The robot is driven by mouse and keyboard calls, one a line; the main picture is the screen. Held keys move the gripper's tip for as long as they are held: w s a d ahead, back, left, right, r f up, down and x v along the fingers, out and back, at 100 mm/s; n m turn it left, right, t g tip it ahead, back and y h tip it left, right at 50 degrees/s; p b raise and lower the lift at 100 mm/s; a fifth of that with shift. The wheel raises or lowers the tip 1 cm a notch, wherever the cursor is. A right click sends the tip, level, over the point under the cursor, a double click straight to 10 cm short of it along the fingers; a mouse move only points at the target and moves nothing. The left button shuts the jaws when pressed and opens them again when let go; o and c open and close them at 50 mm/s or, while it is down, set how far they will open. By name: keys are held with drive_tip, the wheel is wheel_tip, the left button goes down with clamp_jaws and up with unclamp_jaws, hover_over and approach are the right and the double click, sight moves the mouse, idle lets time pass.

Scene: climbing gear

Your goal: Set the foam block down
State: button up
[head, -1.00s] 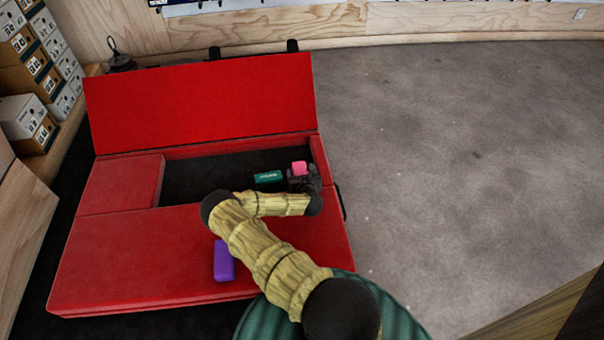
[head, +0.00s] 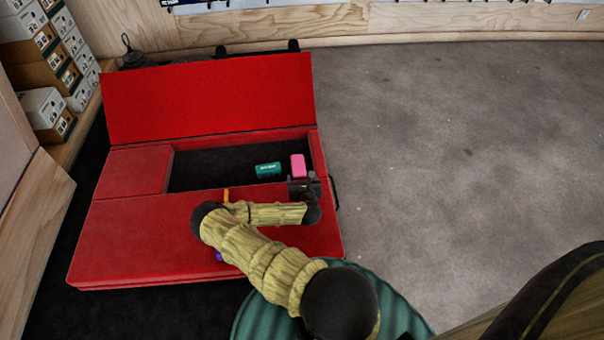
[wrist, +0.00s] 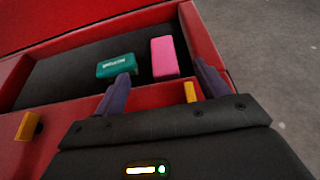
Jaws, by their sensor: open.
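A pink foam block (head: 298,166) lies in the dark recess of the red crash pad (head: 130,240), near its right end. A teal block (head: 268,169) lies just to its left. In the wrist view the pink block (wrist: 164,58) and the teal block (wrist: 116,66) rest on the dark floor, slightly apart. My gripper (head: 303,181) is open and empty at the recess's front edge, apart from the pink block. Its two purple fingers (wrist: 163,92) are spread. A purple block (head: 219,256) on the pad is mostly hidden behind my arm.
The pad's red flap (head: 210,97) stands raised behind the recess. A small orange-yellow piece (head: 226,195) shows at the recess's front edge. Boxes (head: 45,108) are stacked at the left wall. Grey floor (head: 450,150) to the right is clear.

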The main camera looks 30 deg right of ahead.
drive_tip(key=shift+s+a, duration=0.1)
idle(0.6)
drive_tip(key=r+m+g, duration=0.1)
drive_tip(key=m, duration=0.1)
drive_tip(key=shift+r+m+h, duration=0.2)
drive_tip(key=shift+m+h, duration=0.2)
drive_tip(key=s+a+r+m+g+y, duration=0.35)
drive_tip(key=a+r+m+g, duration=0.35)
drive_tip(key=a+r+m, duration=1.1)
drive_tip(key=s+a+r+m+y, duration=0.2)
drive_tip(key=s+a+r+m, duration=0.2)
drive_tip(key=s+r, duration=0.3)
drive_tip(key=s+a+r+m+g+y, duration=0.1)
drive_tip(key=s+a+r+m, duration=0.3)
drive_tip(key=s+r, duration=0.3)
drive_tip(key=shift+s+r+m+y, duration=0.35)
drive_tip(key=shift+s+r+m, duration=0.05)
drive_tip(key=shift+r+m, duration=0.45)
